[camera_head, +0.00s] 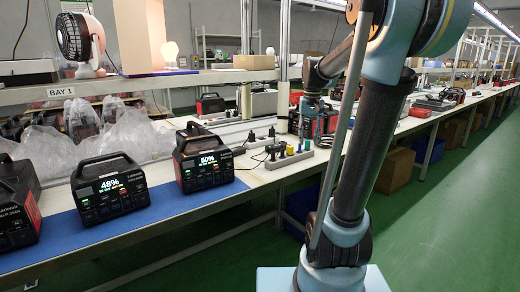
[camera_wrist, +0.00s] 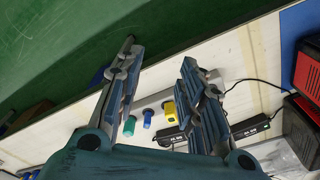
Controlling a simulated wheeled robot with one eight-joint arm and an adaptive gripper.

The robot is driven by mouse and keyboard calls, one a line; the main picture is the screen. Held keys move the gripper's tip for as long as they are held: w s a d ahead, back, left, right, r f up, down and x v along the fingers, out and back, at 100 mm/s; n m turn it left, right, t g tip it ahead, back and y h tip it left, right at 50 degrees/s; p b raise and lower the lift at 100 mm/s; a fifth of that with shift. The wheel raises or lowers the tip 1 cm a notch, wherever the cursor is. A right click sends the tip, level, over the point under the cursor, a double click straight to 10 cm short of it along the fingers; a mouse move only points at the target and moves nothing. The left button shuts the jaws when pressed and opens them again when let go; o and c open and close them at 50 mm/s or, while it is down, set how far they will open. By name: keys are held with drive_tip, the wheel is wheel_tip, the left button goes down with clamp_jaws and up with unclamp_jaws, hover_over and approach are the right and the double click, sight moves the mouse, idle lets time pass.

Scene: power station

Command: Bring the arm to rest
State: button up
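My gripper (camera_wrist: 158,62) shows in the wrist view with its two fingers spread apart and nothing between the tips, so it is open. It hangs above the workbench edge, with the green floor beyond it in that view. In the head view my arm rises at the right and bends over toward the bench; the fingers there are small and hard to make out. Near it lies a grey power strip (camera_head: 290,160) with colored plugs. The wrist view shows a yellow plug (camera_wrist: 170,110), a blue plug (camera_wrist: 148,118) and a green plug (camera_wrist: 129,125) near the fingers.
Two power stations, reading 48% (camera_head: 108,187) and 50% (camera_head: 203,155), stand on a blue mat (camera_head: 160,212). Another dark unit (camera_head: 15,215) is at far left. Clear plastic bags (camera_head: 85,135) lie behind. A shelf (camera_head: 130,85) runs above. Green floor (camera_head: 455,220) is open at right.

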drive_tip(key=s+f, duration=0.9)
drive_tip(key=s, duration=0.3)
drive_tip(key=s+f+n+t, duration=0.1)
drive_tip(key=s+f, duration=0.8)
drive_tip(key=s, duration=0.3)
drive_tip(key=shift+f, duration=0.15)
